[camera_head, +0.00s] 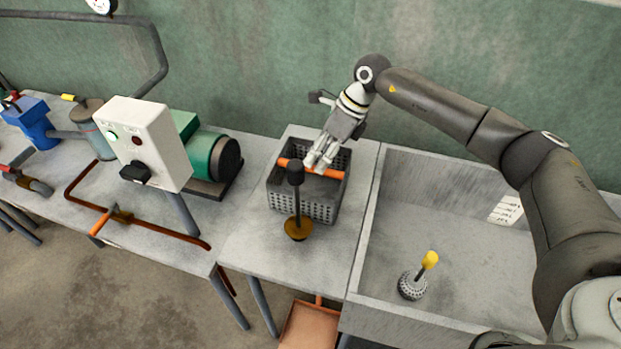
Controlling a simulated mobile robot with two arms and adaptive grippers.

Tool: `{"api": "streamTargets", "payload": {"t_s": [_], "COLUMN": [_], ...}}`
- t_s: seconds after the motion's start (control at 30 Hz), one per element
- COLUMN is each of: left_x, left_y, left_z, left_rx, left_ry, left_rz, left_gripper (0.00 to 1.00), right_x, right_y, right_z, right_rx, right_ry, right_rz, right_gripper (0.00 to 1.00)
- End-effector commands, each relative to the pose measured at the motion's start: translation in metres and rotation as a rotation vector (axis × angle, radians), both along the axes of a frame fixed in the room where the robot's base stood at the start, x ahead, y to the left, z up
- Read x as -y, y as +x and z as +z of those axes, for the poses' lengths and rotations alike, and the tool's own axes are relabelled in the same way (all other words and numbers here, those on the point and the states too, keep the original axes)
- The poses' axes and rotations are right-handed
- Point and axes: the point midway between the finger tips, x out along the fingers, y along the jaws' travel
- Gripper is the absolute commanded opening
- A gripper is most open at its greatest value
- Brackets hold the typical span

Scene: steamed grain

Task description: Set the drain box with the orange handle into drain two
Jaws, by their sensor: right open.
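The drain box (327,205) is a grey perforated crate with an orange handle (325,173) across its top. It stands on the grey metal table near the middle of the head view. My right gripper (317,160) reaches down over the box from above, open, with its fingertips at or just above the handle. I cannot tell whether they touch it. No marking that reads as drain two is clear to me. My left gripper is not in view.
A dark-stemmed piece with a brown round base (298,229) stands in front of the box. The sink basin (440,215) at right holds a round perforated piece with a yellow knob (414,284). A white control box (146,143) and green motor (212,158) stand left.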

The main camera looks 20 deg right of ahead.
Motion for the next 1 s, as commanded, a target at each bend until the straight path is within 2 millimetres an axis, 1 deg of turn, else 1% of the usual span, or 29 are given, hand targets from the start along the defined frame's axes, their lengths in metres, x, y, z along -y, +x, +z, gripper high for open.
{"api": "streamTargets", "payload": {"t_s": [0.13,0.23,0.3,0.4,0.5,0.67,0.77,1.0], "left_x": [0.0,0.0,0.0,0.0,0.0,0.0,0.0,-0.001], "left_y": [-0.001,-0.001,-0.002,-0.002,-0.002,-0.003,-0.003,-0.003], "left_z": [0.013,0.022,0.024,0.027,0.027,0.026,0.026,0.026], "left_rx": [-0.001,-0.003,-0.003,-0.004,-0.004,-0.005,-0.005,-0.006], "left_ry": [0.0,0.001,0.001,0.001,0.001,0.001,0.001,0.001], "left_rz": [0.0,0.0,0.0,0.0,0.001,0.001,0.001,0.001], "left_gripper": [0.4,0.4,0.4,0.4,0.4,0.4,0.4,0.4], "right_x": [-0.005,-0.01,-0.014,-0.018,-0.019,-0.019,-0.019,-0.019], "right_y": [-0.001,-0.001,0.0,0.001,0.001,0.001,0.002,0.001], "right_z": [-0.011,-0.024,-0.035,-0.044,-0.048,-0.049,-0.049,-0.048], "right_rx": [-0.003,-0.005,-0.004,-0.002,0.0,0.0,0.0,0.0], "right_ry": [0.0,0.0,0.0,0.0,-0.001,-0.001,-0.001,-0.001], "right_rz": [-0.001,-0.001,0.001,0.0,-0.001,-0.001,-0.001,-0.001], "right_gripper": [0.44,0.44,0.44,0.44,0.44,0.44,0.34,0.03]}}
